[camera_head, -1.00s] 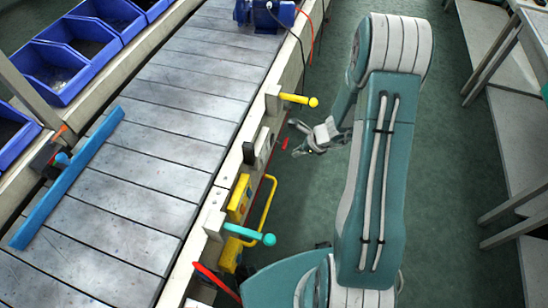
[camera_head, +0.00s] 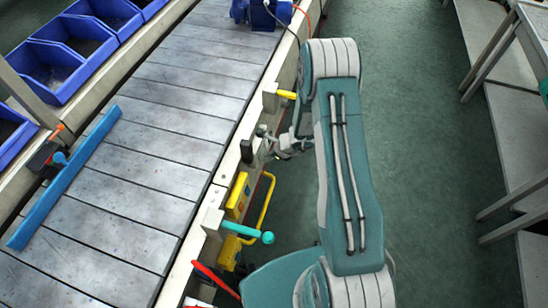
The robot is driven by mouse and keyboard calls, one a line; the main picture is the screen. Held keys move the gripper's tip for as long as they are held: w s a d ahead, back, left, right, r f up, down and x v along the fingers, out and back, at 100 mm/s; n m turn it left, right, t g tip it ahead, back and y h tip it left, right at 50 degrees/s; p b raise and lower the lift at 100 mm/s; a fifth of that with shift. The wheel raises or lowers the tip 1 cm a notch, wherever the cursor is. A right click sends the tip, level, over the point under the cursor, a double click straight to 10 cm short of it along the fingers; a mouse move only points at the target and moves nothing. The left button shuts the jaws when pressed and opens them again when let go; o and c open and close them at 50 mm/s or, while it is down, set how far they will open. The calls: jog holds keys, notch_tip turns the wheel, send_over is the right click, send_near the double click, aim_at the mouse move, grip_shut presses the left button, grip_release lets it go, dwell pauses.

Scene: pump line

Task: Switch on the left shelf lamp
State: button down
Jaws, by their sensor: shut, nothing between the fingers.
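No shelf lamp shows in this view. My gripper (camera_head: 264,146) is at the right side of the conveyor, with its shut, empty fingers pointing left toward the conveyor's side rail. A small black part (camera_head: 247,151) on a pale mount sits on that rail, just left of the fingertips. I cannot tell whether the fingers touch it, or what it operates. My arm partly covers the area right of the gripper.
A yellow-handled lever (camera_head: 284,94) is above the gripper and a teal-handled lever (camera_head: 248,232) below it. A yellow rail (camera_head: 265,205), a red lever (camera_head: 214,279) and a blue bar (camera_head: 65,178) are nearby. A blue motor (camera_head: 262,13) stands on the conveyor.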

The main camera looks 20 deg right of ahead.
dwell(0.3)
jog(key=shift+w+a+f+t+y, duration=0.2)
jog(key=shift+t+y, duration=0.1)
jog(key=shift+y, duration=0.1)
jog(key=shift+r, duration=0.25)
jog(key=shift+r, duration=0.6)
